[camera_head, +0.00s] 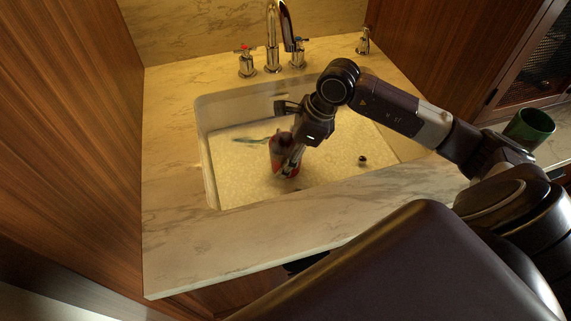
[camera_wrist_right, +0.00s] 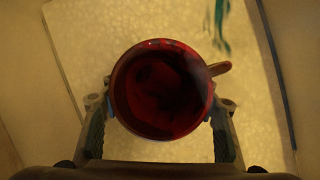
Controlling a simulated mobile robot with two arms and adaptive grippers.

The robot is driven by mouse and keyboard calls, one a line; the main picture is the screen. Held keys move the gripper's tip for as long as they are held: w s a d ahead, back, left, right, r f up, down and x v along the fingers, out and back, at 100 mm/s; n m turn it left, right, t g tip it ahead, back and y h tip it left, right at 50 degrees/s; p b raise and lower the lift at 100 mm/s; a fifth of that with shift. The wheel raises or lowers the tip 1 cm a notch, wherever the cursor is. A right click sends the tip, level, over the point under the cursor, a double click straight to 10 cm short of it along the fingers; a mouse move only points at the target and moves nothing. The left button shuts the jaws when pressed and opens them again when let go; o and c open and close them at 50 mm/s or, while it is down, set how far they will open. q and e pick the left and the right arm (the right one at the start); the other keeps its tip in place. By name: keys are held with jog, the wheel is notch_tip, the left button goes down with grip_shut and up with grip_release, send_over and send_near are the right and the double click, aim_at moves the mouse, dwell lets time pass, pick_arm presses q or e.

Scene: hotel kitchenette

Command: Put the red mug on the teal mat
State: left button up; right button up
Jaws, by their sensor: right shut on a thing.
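The red mug (camera_head: 281,150) is inside the sink, seen from above in the right wrist view (camera_wrist_right: 160,92) with its mouth toward the camera and its handle at the upper right. My right gripper (camera_head: 288,160) reaches down into the sink and is shut on the mug, one finger on each side of its body. I cannot tell whether the mug's base touches the sink floor. I see no teal mat that I can make out. My left gripper is not in view.
A thin teal-green item (camera_head: 249,140) lies beside the mug. The faucet (camera_head: 272,45) stands behind. The marble counter (camera_head: 230,240) in front is clear. A green cup (camera_head: 529,128) is at the far right.

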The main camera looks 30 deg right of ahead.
notch_tip(320, 180, down, 4)
jog(key=shift+r, duration=0.25)
jog(key=shift+f, duration=0.1)
jog(key=shift+f, duration=0.15)
jog(key=o, duration=1.4)
jog(key=shift+o, duration=0.2)
jog(key=shift+r, duration=0.3)
jog(key=b+v, duration=0.1)
jog(key=v, duration=1)
jog(key=shift+r, duration=0.35)
